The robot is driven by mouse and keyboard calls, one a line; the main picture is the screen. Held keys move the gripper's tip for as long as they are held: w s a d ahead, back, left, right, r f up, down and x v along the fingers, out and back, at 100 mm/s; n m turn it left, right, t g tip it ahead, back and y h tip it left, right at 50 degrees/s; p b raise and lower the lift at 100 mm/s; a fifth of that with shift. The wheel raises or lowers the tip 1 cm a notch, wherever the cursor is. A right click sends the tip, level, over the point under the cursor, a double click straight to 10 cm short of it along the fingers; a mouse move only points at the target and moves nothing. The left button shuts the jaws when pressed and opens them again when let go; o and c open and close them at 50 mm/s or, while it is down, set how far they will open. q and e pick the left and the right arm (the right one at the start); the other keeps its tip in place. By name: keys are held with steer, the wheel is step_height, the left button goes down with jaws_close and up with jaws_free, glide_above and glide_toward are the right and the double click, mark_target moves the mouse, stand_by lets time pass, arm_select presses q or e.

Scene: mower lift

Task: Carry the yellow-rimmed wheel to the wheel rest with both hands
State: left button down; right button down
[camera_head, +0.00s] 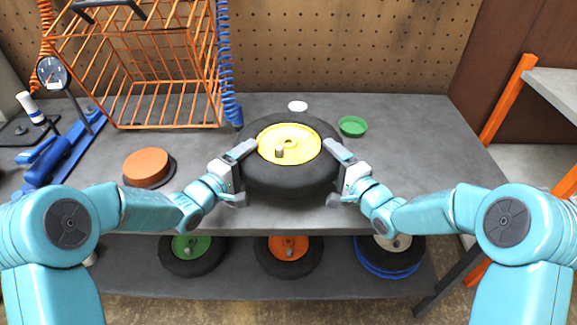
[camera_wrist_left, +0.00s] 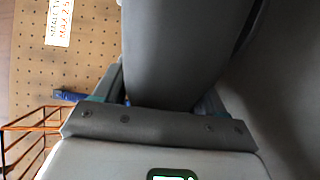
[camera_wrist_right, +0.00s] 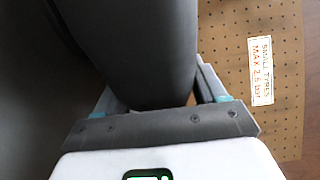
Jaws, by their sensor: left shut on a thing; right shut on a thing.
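The yellow-rimmed wheel (camera_head: 267,146) lies flat, rim up, over the middle of the bench in the head view. Its dark tyre fills the jaws in the left wrist view (camera_wrist_left: 172,50) and the right wrist view (camera_wrist_right: 150,50). My left gripper (camera_head: 240,160) is shut on the tyre's left side. My right gripper (camera_head: 342,160) is shut on its right side. Whether the tyre touches the bench is hard to tell. A round orange-topped pad (camera_head: 147,166) with a dark base sits on the bench to the left; I cannot tell whether it is the wheel rest.
An orange wire cage (camera_head: 150,75) stands at the back left, beside a blue coiled hose (camera_head: 228,70). A green dish (camera_head: 352,125) and white disc (camera_head: 298,106) lie behind the wheel. Wheels with green (camera_head: 190,245) and orange (camera_head: 288,247) rims lie below. The bench's right side is clear.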

arm_select(q)
steer(key=shift+a+f, duration=0.15)
steer(key=shift+f, duration=0.35)
arm_select(e)
steer(key=shift+w+d+f, duration=0.1)
steer(key=shift+d+f, duration=0.05)
steer(key=shift+f, duration=0.15)
arm_select(q)
steer(key=shift+c, duration=1.9)
jaws_free()
arm_select(e)
steer(key=shift+c, duration=1.9)
jaws_free()
arm_select(q)
steer(key=o, duration=0.3)
arm_select(e)
steer(key=o, duration=0.3)
steer(key=shift+f, duration=0.1)
arm_select(q)
steer(key=v, duration=1.2)
steer(key=shift+r, duration=0.1)
arm_select(e)
steer(key=shift+s, duration=0.2)
steer(key=v, duration=1.2)
steer(key=shift+w, duration=0.1)
